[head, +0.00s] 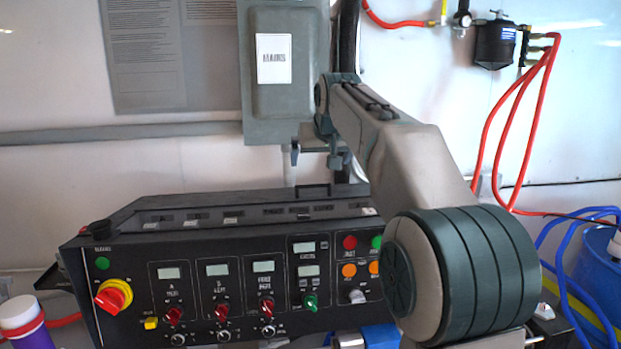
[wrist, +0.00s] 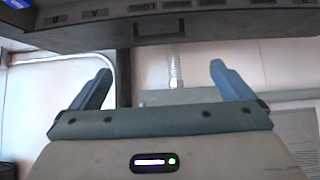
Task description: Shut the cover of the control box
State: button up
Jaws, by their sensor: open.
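The black control box (head: 215,275), a sloped console with knobs, small displays and coloured buttons, fills the lower middle of the head view. A dark raised strip (head: 240,200) with a row of labels runs along its top rear; I cannot tell clearly how the cover stands. In the wrist view a dark labelled edge of the box (wrist: 150,33) crosses the top. My gripper (head: 333,160) is partly hidden by my arm, above the box's rear edge. In the wrist view my gripper (wrist: 163,78) is open, with nothing between its two fingers.
A grey MAINS box (head: 285,95) is on the wall behind my gripper, with a vertical conduit (head: 292,168) below. A grey notice (head: 170,50) hangs left. Red hoses (head: 515,120) and a blue barrel (head: 600,260) are at right. A purple container (head: 22,322) stands at left.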

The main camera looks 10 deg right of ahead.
aim_at(313, 186)
jog(key=p+x, duration=0.1)
jog(key=x, duration=0.3)
jog(key=p+x, duration=0.1)
jog(key=x, duration=0.4)
jog(key=p+x, duration=0.1)
jog(key=x, duration=0.3)
jog(key=shift+w+d, duration=0.1)
jog(key=shift+w, duration=0.5)
jog(key=c, duration=1.1)
jog(key=shift+s+f, duration=0.1)
jog(key=shift+s, duration=0.15)
jog(key=s+r+b, duration=0.2)
jog(key=s+b, duration=0.6)
jog(key=s, duration=0.7)
jog(key=shift+r, duration=0.35)
